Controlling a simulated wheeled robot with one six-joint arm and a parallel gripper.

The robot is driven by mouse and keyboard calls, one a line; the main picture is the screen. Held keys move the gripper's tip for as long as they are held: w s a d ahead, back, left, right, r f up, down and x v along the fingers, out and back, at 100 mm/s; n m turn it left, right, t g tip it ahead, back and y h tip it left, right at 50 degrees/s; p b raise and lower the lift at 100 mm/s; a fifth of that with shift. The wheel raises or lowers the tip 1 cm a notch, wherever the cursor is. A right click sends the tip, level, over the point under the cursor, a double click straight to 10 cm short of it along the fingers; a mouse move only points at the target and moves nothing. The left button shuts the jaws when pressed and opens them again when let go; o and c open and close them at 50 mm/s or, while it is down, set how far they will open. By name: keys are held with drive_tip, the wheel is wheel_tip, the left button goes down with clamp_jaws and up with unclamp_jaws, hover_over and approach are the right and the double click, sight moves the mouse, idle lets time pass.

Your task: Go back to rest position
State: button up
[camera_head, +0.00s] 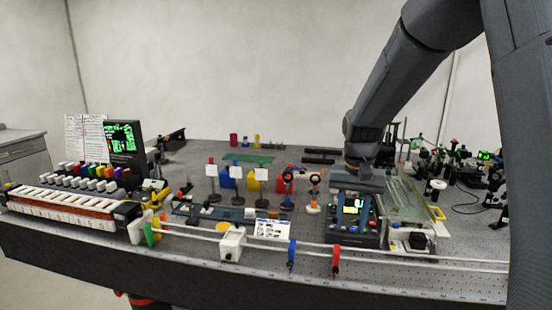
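My arm reaches in from the upper right and bends down over the right half of the bench (200,262).
Posts with white cards (236,170) and coloured blocks stand mid-bench. A monitor (124,140) stands left; optics crowd the right. Space above the bench's left half is clear.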

drive_tip(key=s+f+n, duration=0.1)
drive_tip(key=s+f, duration=0.2)
drive_tip(key=s, duration=0.6)
drive_tip(key=s+f+n+t+b, duration=0.1)
drive_tip(key=s+f, duration=0.3)
drive_tip(key=s, duration=0.6)
drive_tip(key=shift+n, duration=0.7)
drive_tip(key=shift+w, duration=0.1)
clamp_jaws()
